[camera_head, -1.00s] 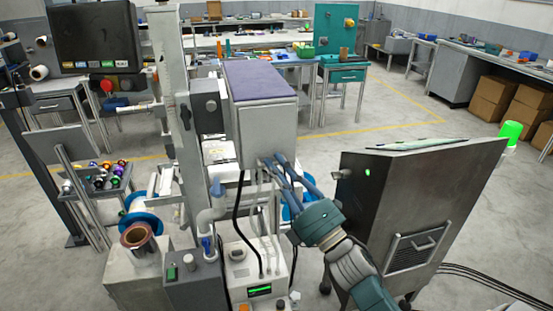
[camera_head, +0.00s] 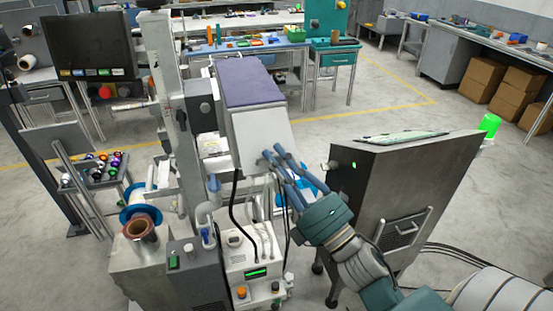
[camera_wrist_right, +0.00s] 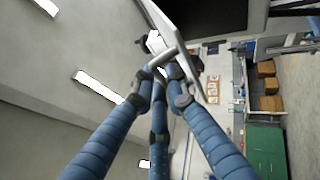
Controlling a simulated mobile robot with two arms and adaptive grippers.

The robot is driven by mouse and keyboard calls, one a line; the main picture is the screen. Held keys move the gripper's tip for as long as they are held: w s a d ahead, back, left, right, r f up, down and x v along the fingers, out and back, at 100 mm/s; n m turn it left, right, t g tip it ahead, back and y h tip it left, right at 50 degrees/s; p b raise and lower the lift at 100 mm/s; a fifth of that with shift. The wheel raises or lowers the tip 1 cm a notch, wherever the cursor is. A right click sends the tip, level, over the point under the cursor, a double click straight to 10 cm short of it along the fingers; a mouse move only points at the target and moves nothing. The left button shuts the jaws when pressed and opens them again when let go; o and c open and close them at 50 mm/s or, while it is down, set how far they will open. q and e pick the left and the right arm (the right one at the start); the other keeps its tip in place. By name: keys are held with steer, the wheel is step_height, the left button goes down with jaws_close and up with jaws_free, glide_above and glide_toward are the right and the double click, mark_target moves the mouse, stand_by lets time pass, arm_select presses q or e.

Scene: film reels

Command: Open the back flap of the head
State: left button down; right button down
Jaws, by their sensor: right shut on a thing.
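The head (camera_head: 222,115) is a pale grey box with a purple top, mounted on a grey column. Its back flap (camera_head: 262,135) is the light panel facing me, tilted outward at its lower edge. My right gripper (camera_head: 277,158) has blue fingers and is shut at the flap's lower edge. In the right wrist view the flap (camera_wrist_right: 188,40) is a thin pale plate seen edge-on, with a short bar handle (camera_wrist_right: 162,58) between the fingertips of my right gripper (camera_wrist_right: 165,72). The inside of the head is hidden in the head view. My left gripper is out of view.
A dark metal cabinet (camera_head: 385,195) stands right of my right gripper. Below the head is a white control box (camera_head: 250,255) with hoses and a black cable. A spool (camera_head: 138,226) stands at the left, and a dark monitor (camera_head: 90,48) behind it. Open floor lies behind the cabinet.

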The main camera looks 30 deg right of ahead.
steer(key=shift+s+r, duration=0.1)
steer(key=shift+r, duration=0.45)
steer(key=c, duration=2)
jaws_free()
steer(key=shift+f, duration=0.1)
steer(key=shift+w+d+f, duration=0.1)
steer(key=shift+w, duration=0.15)
steer(key=v, duration=1.2)
